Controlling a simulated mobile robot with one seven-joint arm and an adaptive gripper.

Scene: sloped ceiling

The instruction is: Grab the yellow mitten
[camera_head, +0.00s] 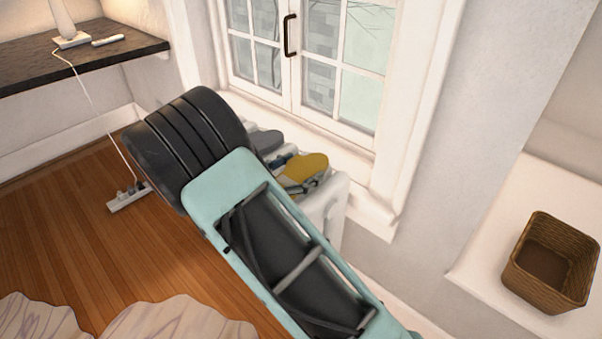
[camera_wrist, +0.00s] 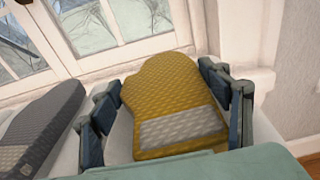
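The yellow mitten (camera_head: 308,165) lies on top of a white radiator-like unit (camera_head: 336,210) under the window. In the wrist view the mitten (camera_wrist: 172,92) is upright in the picture, with a pale grey cuff towards me. My gripper (camera_wrist: 160,85) is open, with one dark blue finger on each side of the mitten. The right finger is close to its edge; I cannot tell whether it touches. In the head view my arm hides most of the gripper and part of the unit.
A grey mitten (camera_wrist: 42,125) lies to the left of my gripper on the same surface. The window (camera_head: 310,60) rises right behind. A wicker basket (camera_head: 553,265) stands on a white ledge at the right. A dark desk (camera_head: 125,45) is at the upper left.

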